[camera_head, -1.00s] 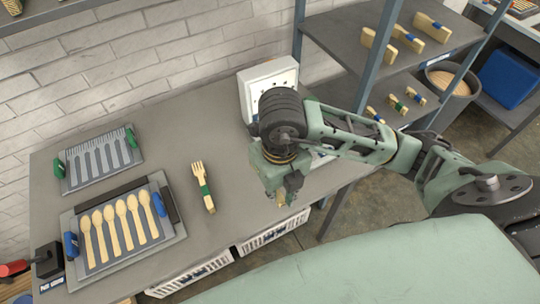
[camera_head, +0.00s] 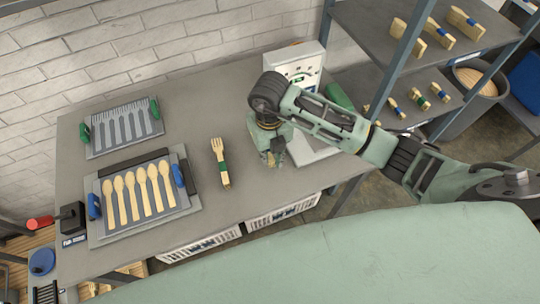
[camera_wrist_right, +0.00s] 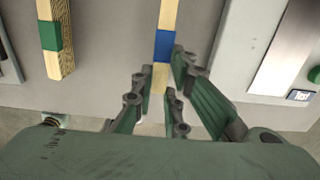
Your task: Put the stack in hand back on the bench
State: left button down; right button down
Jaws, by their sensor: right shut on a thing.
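My right gripper (camera_head: 273,160) is low over the bench (camera_head: 215,110), between the green-banded fork stack and the white machine. In the right wrist view, its fingers (camera_wrist_right: 153,95) are shut on a slim wooden stack with a blue band (camera_wrist_right: 165,46). The gripper and arm hide most of this stack in the head view. I cannot tell whether the stack touches the bench. The fork stack with a green band (camera_head: 220,165) lies just left of the gripper, and shows apart from the held stack in the wrist view (camera_wrist_right: 52,38). My left gripper is not in view.
A white machine (camera_head: 308,62) stands close right of the gripper. A tray of wooden spoons (camera_head: 182,205) and a fork-shaped mould plate (camera_head: 97,150) lie to the left. White baskets (camera_head: 200,245) sit below the front edge. Bare bench lies behind the fork stack.

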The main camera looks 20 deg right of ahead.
notch_tip(320, 180, down, 2)
jog(key=shift+s+f, duration=0.1)
jog(key=shift+f, duration=0.1)
jog(key=shift+f, duration=0.1)
jog(key=shift+f, duration=0.15)
jog(key=c, duration=1.7)
grip_release()
jog(key=shift+c, duration=0.2)
